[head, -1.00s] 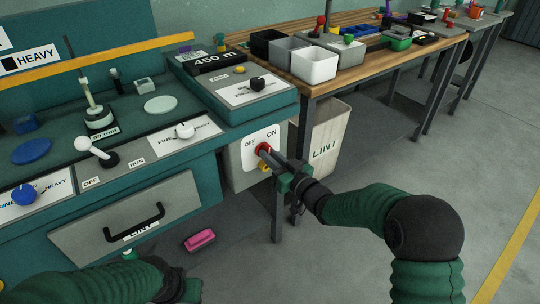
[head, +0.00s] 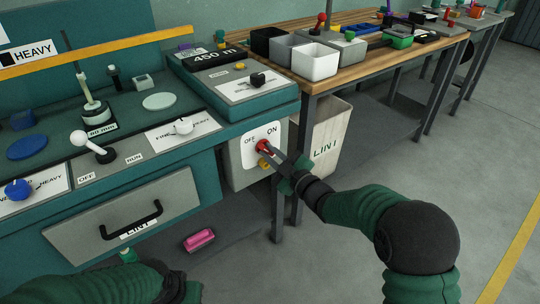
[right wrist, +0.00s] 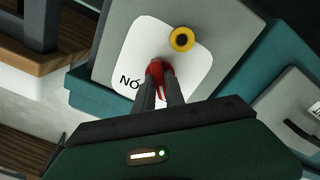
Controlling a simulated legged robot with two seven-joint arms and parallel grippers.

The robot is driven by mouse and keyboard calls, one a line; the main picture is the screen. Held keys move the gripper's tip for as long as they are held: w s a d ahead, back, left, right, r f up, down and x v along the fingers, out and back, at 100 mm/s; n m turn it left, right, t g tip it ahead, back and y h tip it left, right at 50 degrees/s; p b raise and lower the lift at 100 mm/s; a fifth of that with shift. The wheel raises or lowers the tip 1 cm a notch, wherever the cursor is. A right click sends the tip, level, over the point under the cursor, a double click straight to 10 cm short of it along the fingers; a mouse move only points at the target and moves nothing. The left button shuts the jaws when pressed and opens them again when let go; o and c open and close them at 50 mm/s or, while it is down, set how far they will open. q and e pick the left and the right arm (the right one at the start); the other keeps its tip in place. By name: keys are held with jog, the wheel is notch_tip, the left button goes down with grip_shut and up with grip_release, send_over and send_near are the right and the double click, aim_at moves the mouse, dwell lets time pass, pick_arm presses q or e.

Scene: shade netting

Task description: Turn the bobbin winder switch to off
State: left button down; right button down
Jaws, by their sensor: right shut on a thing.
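The switch is a red knob (head: 263,147) on a white plate (head: 249,152) marked OFF at left and ON at right, on the front of a grey box. My right gripper (head: 270,153) is shut on the red knob, reaching in from the right. In the right wrist view the red knob (right wrist: 157,72) sits between the two fingertips, which cover part of it. I cannot tell clearly which mark the knob points to. My left arm shows at the bottom left, but its gripper is out of view.
A table leg (head: 278,205) and a LINT bin (head: 328,135) stand to the right. A white-ball lever (head: 80,139) and a drawer handle (head: 133,222) are left. A pink object (head: 199,240) lies below.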

jog(key=shift+f+n, duration=0.25)
jog(key=shift+n, duration=0.25)
jog(key=c, duration=1.4)
grip_release()
jog(key=shift+r, duration=0.1)
jog(key=p+v, duration=0.5)
jog(key=v, duration=1.2)
jog(key=shift+w, duration=0.1)
